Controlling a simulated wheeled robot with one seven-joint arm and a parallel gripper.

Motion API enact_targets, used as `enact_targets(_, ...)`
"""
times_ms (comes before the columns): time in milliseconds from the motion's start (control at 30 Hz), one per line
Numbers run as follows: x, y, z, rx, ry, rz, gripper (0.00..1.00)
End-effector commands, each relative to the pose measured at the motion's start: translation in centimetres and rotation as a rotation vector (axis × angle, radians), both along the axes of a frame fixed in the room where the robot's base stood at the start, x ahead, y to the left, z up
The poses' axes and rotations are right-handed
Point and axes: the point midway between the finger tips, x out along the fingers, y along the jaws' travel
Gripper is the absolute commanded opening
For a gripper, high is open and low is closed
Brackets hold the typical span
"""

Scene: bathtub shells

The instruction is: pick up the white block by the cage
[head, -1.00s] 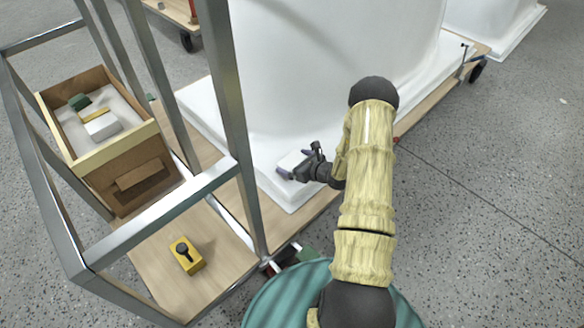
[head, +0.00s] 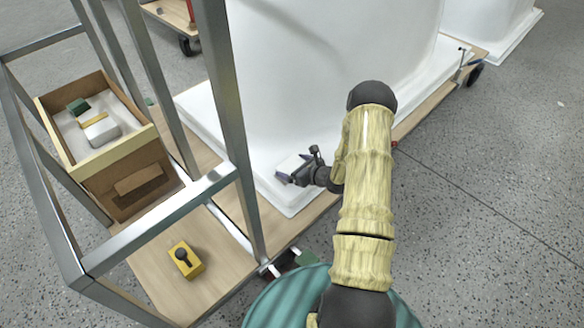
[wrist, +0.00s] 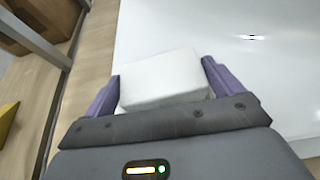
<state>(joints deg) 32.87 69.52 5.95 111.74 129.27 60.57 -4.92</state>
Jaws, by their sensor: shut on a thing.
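A white block (head: 293,164) is between the fingers of my gripper (head: 290,172), low over the white rim of the tub shell next to the metal cage. In the wrist view the white block (wrist: 163,78) fills the space between the two purple fingers of my gripper (wrist: 161,85), which are shut on its sides. I cannot tell whether the block touches the rim below it. The metal cage (head: 232,110) stands just left of the gripper in the head view.
The white tub shell (head: 330,75) rises behind my gripper on a wooden dolly (head: 318,212). Inside the cage, a wooden box (head: 125,178) holds a white item, a green block and a yellow piece. A yellow block (head: 186,260) with a black knob sits on the cage's wooden floor.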

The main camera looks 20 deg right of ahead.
Motion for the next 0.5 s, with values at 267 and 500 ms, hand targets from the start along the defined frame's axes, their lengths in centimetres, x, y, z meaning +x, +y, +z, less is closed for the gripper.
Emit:
enact_targets(267, 0.0, 0.0, 2.9, 0.000, -0.001, -0.001, 0.71)
enact_targets(500, 0.0, -0.1, 7.7, -0.001, 0.000, -0.002, 0.71)
